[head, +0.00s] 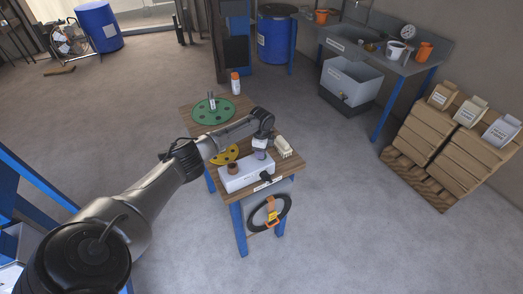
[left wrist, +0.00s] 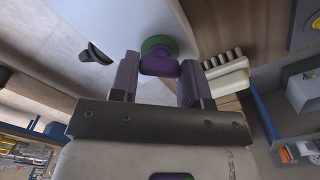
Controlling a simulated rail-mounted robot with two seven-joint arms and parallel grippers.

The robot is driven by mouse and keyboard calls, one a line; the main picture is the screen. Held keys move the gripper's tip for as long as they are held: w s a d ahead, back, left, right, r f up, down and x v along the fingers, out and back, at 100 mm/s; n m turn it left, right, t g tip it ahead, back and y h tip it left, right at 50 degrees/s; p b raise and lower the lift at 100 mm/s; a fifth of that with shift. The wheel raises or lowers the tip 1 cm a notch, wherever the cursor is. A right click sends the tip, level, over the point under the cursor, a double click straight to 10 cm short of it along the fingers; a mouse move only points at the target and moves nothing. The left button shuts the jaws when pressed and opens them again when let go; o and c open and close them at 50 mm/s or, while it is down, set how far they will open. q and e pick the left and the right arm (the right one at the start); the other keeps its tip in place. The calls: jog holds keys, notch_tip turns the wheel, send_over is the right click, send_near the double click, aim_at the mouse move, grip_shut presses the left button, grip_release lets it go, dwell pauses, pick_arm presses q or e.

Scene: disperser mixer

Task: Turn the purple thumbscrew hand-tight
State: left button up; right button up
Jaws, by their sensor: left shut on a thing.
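The purple thumbscrew (left wrist: 160,66) sits between the two fingers of my left gripper (left wrist: 160,82) in the left wrist view. A green ring (left wrist: 158,44) shows just behind it. The gripper is shut on the thumbscrew, one finger on each side. In the head view my left gripper (head: 260,148) points down over the white box (head: 248,180) on the small wooden table; the thumbscrew is mostly hidden there. A black lever (head: 266,177) sticks out of the box; it also shows in the left wrist view (left wrist: 96,54). My right gripper is not in view.
A cream block with a toothed edge (head: 283,147) lies right of the gripper, close by. A brown knob (head: 233,168), a yellow disc (head: 218,158) and a green disc (head: 213,112) are on the table side. A black ring (head: 284,210) hangs at the front.

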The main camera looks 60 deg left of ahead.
pick_arm(q)
jog(key=o, duration=0.9)
jog(key=shift+r, duration=0.1)
notch_tip(320, 180, up, 14)
jog(key=shift+f+p, duration=0.2)
jog(key=shift+p, duration=0.25)
